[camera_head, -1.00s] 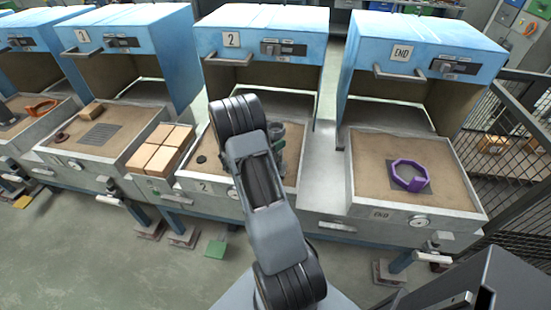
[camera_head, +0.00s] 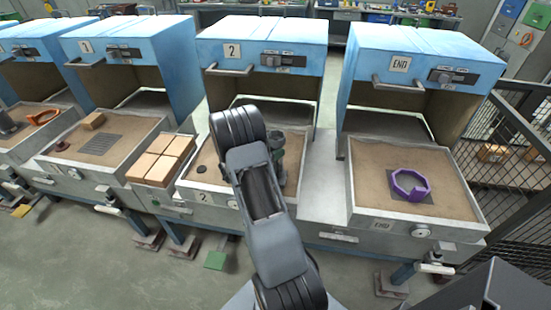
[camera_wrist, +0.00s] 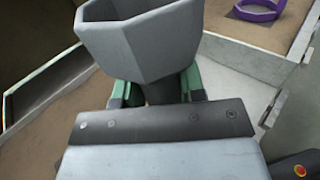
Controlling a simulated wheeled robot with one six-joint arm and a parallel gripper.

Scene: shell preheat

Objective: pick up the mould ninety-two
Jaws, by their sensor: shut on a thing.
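A grey, faceted, cup-like piece (camera_wrist: 145,42), wide at the top and narrowing below, stands upright in the wrist view. I take it for mould ninety-two, though no number is readable on it. My gripper (camera_wrist: 157,92), with green fingers, is shut on its narrow lower part. The gripper hides the bottom of the piece. In the head view my arm covers most of the gripper, and only green and grey parts show over the sand tray of station 2 (camera_head: 215,168).
A purple octagonal ring (camera_head: 410,184) lies on a dark grid in the END tray (camera_head: 350,190). Tan blocks (camera_head: 160,160) stand left of station 2's tray. Blue hoods overhang the trays. A mesh fence (camera_head: 510,150) stands at the right.

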